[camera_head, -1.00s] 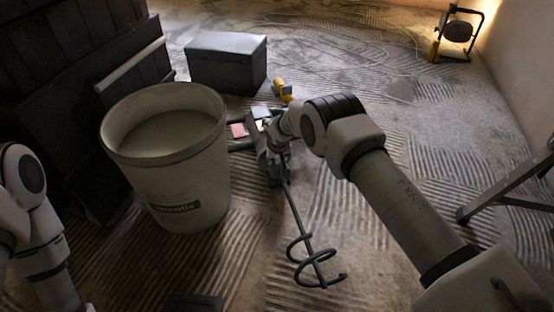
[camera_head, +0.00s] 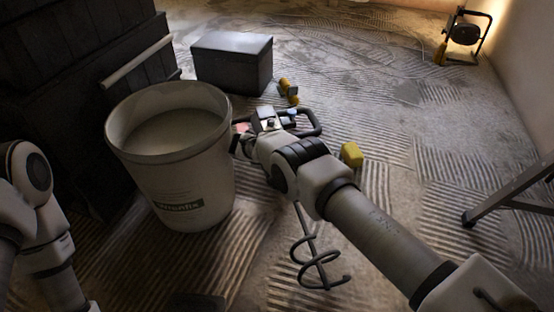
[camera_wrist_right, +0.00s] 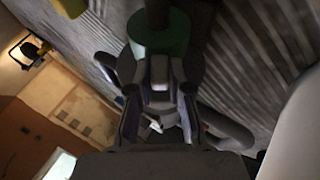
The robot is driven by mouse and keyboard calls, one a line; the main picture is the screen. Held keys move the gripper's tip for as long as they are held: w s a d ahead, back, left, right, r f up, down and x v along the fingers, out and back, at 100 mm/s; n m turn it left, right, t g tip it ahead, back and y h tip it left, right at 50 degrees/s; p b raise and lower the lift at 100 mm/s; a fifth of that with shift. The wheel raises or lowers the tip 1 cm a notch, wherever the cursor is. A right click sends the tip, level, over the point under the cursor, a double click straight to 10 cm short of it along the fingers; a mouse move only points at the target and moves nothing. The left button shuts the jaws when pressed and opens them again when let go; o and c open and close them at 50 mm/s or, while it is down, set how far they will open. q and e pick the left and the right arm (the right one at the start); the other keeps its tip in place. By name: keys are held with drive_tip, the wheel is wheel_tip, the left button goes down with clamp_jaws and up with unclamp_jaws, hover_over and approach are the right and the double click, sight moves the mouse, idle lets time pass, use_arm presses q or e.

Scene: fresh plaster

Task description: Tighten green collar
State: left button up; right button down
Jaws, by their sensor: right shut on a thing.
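The green collar (camera_wrist_right: 160,35) shows in the right wrist view, around the dark shaft just beyond my right gripper (camera_wrist_right: 155,78). The mixer's body and handle (camera_head: 310,122) show beyond the wrist. Its spiral paddle (camera_head: 318,268) sticks out toward me above the floor. My left arm is at the left edge, and its gripper is out of view.
A white bucket (camera_head: 165,180) with grey plaster stands left of the mixer. A dark lidded box (camera_head: 232,68) is behind it. Yellow-black items (camera_head: 288,90) and a yellow block (camera_head: 352,154) lie nearby. A work lamp (camera_head: 463,32) stands back right. The ridged floor to the right is mostly open.

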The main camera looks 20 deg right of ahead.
drive_tip(key=shift+f, duration=0.1)
drive_tip(key=c, duration=1.1)
unclamp_jaws()
drive_tip(key=shift+d, duration=0.1)
wheel_tip(320, 180, up, 10)
